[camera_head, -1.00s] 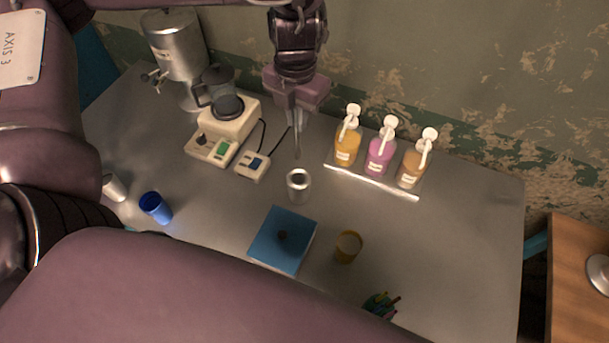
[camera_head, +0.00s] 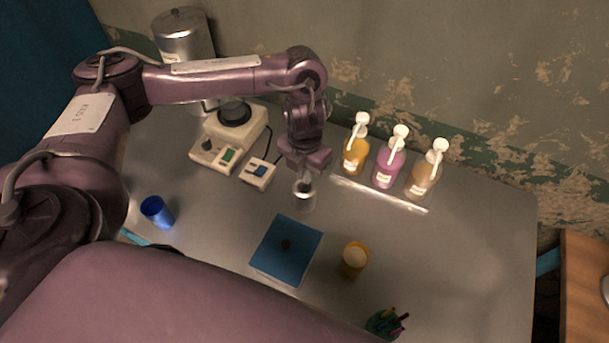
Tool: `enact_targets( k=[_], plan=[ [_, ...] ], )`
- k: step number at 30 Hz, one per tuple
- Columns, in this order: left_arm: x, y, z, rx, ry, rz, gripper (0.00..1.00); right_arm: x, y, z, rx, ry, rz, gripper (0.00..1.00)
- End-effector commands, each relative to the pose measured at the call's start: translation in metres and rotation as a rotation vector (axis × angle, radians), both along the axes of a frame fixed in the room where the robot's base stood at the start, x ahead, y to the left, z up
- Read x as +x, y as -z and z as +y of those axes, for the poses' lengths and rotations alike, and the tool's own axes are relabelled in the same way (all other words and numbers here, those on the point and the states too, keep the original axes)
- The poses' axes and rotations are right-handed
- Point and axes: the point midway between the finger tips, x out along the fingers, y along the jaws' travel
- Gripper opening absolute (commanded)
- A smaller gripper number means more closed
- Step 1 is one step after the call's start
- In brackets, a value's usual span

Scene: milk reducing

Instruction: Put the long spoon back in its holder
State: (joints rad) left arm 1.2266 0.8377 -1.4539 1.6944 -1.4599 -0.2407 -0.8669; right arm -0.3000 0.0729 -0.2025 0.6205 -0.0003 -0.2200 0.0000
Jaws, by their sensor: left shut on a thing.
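My left gripper (camera_head: 304,172) reaches in from the upper left and points down, close above the holder. It is shut on the long spoon, which hardly shows; its lower part appears to be inside the holder. The holder (camera_head: 304,202) is a small silver metal cup standing upright on the grey table, right below my gripper. Whether the spoon touches its bottom cannot be seen. My right gripper is not in view.
Three pump bottles (camera_head: 388,166) stand in a row on the right. A blue cup (camera_head: 156,212), a cream appliance (camera_head: 230,138) and a metal urn (camera_head: 182,38) are to the left. The right table side is clear.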

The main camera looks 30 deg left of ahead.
Motion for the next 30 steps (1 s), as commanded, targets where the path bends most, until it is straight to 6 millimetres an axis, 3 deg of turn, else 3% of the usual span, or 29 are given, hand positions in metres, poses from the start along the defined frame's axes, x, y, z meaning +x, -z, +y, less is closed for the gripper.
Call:
enact_targets(
  k=[3, 15, 16, 21, 30],
  plan=[
    [-0.0007, 0.0134, -0.0002, -0.001, -0.001, 0.002, 0.0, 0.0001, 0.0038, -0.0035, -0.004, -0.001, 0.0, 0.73],
    [0.0001, 0.018, 0.0002, 0.0, -0.001, 0.0, 0.0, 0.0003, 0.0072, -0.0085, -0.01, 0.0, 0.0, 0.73],
    [0.0001, 0.0178, 0.0002, 0.0, -0.001, 0.0, 0.11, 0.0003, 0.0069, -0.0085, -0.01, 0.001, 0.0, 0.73],
    [0.0001, 0.0166, 0.0002, 0.0, 0.0, 0.0, 0.31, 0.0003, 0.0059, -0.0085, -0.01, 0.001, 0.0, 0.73],
    [0.0001, 0.0142, 0.0002, 0.0, 0.0, -0.001, 0.31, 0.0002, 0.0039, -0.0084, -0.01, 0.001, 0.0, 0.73]
  ],
)
